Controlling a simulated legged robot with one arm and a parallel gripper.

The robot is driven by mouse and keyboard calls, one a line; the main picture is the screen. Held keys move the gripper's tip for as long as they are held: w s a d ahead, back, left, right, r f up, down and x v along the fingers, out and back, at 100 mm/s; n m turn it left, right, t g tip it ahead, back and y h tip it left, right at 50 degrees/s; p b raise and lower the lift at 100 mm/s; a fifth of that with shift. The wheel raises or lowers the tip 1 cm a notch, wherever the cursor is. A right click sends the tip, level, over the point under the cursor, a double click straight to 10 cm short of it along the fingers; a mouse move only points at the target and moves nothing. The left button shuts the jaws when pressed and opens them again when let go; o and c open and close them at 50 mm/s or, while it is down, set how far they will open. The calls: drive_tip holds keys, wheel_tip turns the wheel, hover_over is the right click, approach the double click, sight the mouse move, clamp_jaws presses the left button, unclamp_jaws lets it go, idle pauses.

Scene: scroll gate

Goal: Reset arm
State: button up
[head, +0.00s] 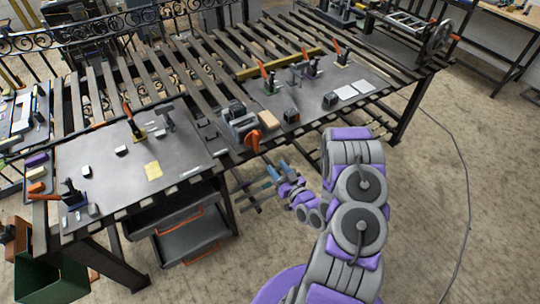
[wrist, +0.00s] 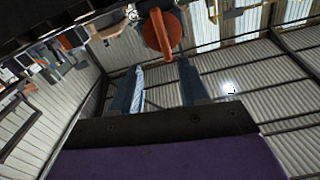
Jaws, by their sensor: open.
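My purple and grey arm reaches up from the bottom of the head view. My gripper (head: 278,170) is open and empty in front of the workbench's front edge, below the orange handle (head: 252,141). In the wrist view the two fingers of my gripper (wrist: 160,85) stand apart with nothing held between them. The orange handle (wrist: 162,33) shows just beyond the fingertips there, and I cannot tell its exact distance.
The slatted workbench (head: 98,92) carries two dark plates (head: 95,160) with clamps and small blocks. Grey drawers (head: 190,238) hang under its left part. A green bin (head: 50,280) stands at the lower left. The floor (head: 430,220) to the right is open, with a cable on it.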

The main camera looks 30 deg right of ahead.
drive_tip(key=shift+w, duration=0.1)
wheel_tip(320, 180, up, 6)
drive_tip(key=w+d+n+g+h+b, duration=0.1)
drive_tip(key=w+d+n+g+h, duration=0.15)
drive_tip(key=g, duration=0.65)
drive_tip(key=s+a+r+m+g+h+b, duration=0.1)
drive_tip(key=s+a+r+g, duration=0.3)
drive_tip(key=s+r, duration=0.4)
drive_tip(key=s+a+r+g+y, duration=0.1)
drive_tip(key=s+a+r+g, duration=0.1)
drive_tip(key=s+a, duration=0.4)
drive_tip(key=s+a+r+g+y+b, duration=0.1)
drive_tip(key=s+a+r, duration=0.4)
drive_tip(key=s, duration=0.8)
drive_tip(key=s+a+r+g+y, duration=0.1)
drive_tip(key=s+a+r+g, duration=0.2)
drive_tip(key=s+a, duration=0.4)
drive_tip(key=shift+s+a+r+g, duration=0.35)
drive_tip(key=shift+s+r+g, duration=0.05)
drive_tip(key=shift+s, duration=0.8)
